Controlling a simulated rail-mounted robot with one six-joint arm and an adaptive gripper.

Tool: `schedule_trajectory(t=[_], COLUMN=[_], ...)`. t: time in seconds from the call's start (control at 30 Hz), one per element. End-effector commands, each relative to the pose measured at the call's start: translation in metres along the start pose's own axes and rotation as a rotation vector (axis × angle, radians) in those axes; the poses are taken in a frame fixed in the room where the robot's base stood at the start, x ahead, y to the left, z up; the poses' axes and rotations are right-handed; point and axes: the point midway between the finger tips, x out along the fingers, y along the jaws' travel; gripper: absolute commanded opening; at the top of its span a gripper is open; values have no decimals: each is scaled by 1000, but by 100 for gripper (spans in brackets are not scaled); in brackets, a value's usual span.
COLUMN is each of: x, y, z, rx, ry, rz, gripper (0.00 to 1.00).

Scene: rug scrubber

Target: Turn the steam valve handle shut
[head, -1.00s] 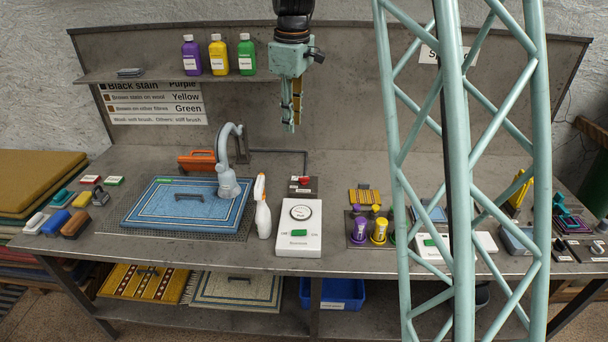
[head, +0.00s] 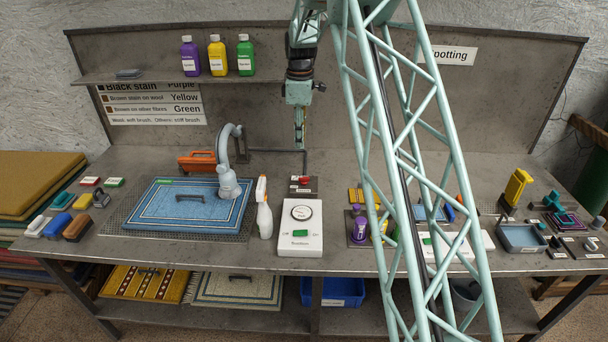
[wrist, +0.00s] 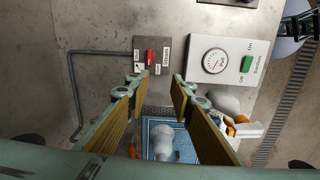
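The steam valve has a small red handle (head: 305,181) on a dark plate (head: 304,191) at the back middle of the bench. In the wrist view the red handle (wrist: 151,57) shows just beyond my fingertips, with small white labels beside it, one reading Steam. My gripper (head: 299,146) points down above and slightly behind the valve, apart from it. In the wrist view my gripper (wrist: 158,88) is open, its two fingers well apart with nothing between them. The handle's exact angle is too small to tell.
The white suction box (head: 300,226) with dial and green switch stands in front of the valve. A pipe (head: 280,151) runs behind. Purple and yellow bottles stand right, partly hidden by my arm.

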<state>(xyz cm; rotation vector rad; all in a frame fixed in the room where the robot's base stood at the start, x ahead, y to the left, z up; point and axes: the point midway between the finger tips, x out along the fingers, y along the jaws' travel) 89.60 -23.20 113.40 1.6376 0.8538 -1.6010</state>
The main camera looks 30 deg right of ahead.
Motion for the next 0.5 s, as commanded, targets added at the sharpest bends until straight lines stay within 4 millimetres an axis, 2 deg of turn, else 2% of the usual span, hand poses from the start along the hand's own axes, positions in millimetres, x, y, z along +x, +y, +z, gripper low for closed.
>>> schedule_trajectory(t=[0.2,0.33,0.5], x=[37,51,60], y=[23,32,36], z=[5,8,10], rx=[-49,-70,-84], ry=[-5,-7,-7], rz=[-17,-22,-26], gripper=[22,22,22])
